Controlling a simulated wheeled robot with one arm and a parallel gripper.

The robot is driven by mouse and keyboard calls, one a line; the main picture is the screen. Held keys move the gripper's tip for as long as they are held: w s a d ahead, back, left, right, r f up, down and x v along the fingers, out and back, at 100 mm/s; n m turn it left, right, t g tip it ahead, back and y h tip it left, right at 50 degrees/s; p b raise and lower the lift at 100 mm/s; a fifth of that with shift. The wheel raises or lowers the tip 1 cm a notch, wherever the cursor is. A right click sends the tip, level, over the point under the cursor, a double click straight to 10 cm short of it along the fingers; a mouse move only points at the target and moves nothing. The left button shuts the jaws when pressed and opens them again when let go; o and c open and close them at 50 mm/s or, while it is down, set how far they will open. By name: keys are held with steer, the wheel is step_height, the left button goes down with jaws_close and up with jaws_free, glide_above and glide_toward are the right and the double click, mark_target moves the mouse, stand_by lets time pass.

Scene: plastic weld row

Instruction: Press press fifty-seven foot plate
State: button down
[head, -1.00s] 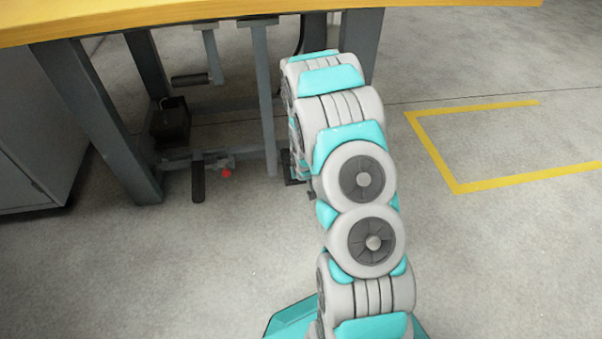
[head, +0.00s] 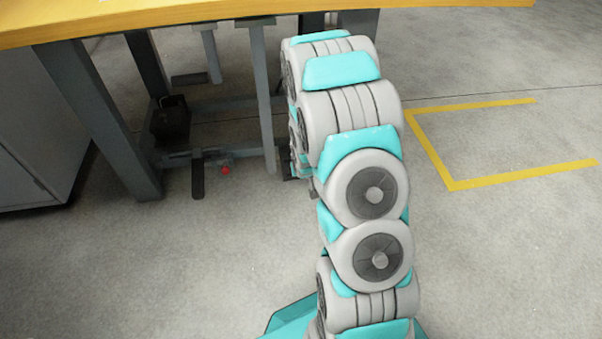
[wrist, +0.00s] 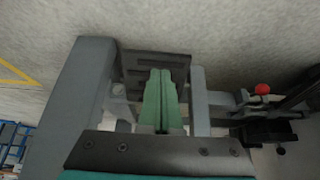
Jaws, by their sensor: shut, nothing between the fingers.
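A dark slotted plate (wrist: 138,64), which looks like a foot plate, lies low near the floor in the wrist view. My gripper (wrist: 161,76) has its two green fingers together, empty, with their tips over the middle of this plate in the picture. I cannot tell whether the tips touch it. In the head view my arm hides the gripper and nearly all of this plate. No number is readable on it. Another dark pedal (head: 198,180) stands further left under the bench, beside a red knob (head: 225,170). The red knob also shows in the wrist view (wrist: 263,88).
A yellow-topped bench (head: 150,22) spans above. Its grey leg (head: 100,120) and a vertical grey bar (head: 263,100) stand near the pedals. A grey cabinet (head: 35,140) is at left. Yellow floor tape (head: 520,176) marks open floor at right.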

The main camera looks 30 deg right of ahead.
steer(key=shift+s+f+v, duration=0.1)
steer(key=shift+s+v, duration=0.05)
steer(key=shift+v, duration=0.8)
steer(key=shift+s+f+v, duration=0.1)
steer(key=shift+v, duration=0.85)
steer(key=shift+s+f+v, duration=0.1)
steer(key=shift+s+v, duration=0.05)
steer(key=shift+v, duration=0.8)
steer(key=s+a+r+n+g+p, duration=0.1)
steer(key=s+a+r+g+p, duration=0.2)
steer(key=s+r, duration=0.45)
steer(key=s+a+r+g+p, duration=0.1)
steer(key=s+a+r+p, duration=0.25)
steer(key=r, duration=0.75)
steer(key=s+a+r+n+g+y+p, duration=0.1)
steer(key=s+a+r, duration=0.3)
steer(key=s+r, duration=0.4)
steer(key=s+a+r+n+g+p, duration=0.1)
steer(key=s+a+r, duration=0.3)
steer(key=s+r, duration=0.4)
steer(key=s+g+p, duration=0.1)
steer(key=s, duration=0.5)
steer(key=shift+g+y+p, duration=0.35)
steer(key=shift+g+y, duration=0.05)
